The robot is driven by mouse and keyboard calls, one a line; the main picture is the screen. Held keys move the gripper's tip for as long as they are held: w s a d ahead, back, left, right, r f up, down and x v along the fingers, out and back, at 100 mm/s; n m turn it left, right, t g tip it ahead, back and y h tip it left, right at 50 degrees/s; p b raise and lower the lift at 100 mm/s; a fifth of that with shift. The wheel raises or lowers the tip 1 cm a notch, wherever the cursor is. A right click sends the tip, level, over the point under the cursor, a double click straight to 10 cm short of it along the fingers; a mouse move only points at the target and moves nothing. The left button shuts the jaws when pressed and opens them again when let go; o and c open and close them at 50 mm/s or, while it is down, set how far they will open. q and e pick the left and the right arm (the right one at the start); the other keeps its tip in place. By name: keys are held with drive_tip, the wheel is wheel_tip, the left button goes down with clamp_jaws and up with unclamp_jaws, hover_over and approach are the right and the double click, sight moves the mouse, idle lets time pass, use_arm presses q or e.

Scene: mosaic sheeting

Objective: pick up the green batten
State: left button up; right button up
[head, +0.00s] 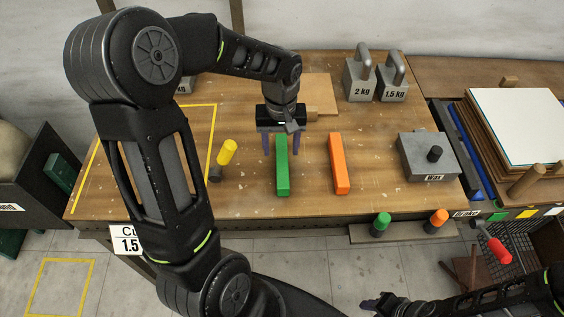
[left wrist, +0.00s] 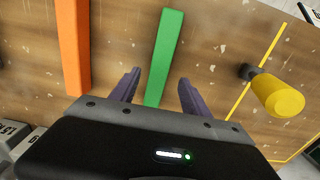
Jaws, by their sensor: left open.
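The green batten (head: 282,167) lies on the wooden table, its long side running away from me. My left gripper (head: 282,146) is over its far end, with a finger on either side of the batten in the picture. In the left wrist view the green batten (left wrist: 165,58) runs up between the two open purple fingers of the left gripper (left wrist: 156,90), apart from both. I cannot tell how high the fingers are above the table. My right gripper (head: 385,304) shows only partly at the bottom edge, low in front of the table.
An orange batten (head: 339,163) lies to the right of the green one; it also shows in the left wrist view (left wrist: 72,45). A yellow-handled tool (head: 227,152) lies to the left.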

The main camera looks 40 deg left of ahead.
sight(282, 157)
use_arm(q)
drive_tip(key=shift+w+f+p, duration=0.1)
drive_tip(key=shift+f+p, duration=0.4)
drive_tip(key=shift+f, duration=2.15)
drive_tip(key=shift+c, duration=0.2)
clamp_jaws()
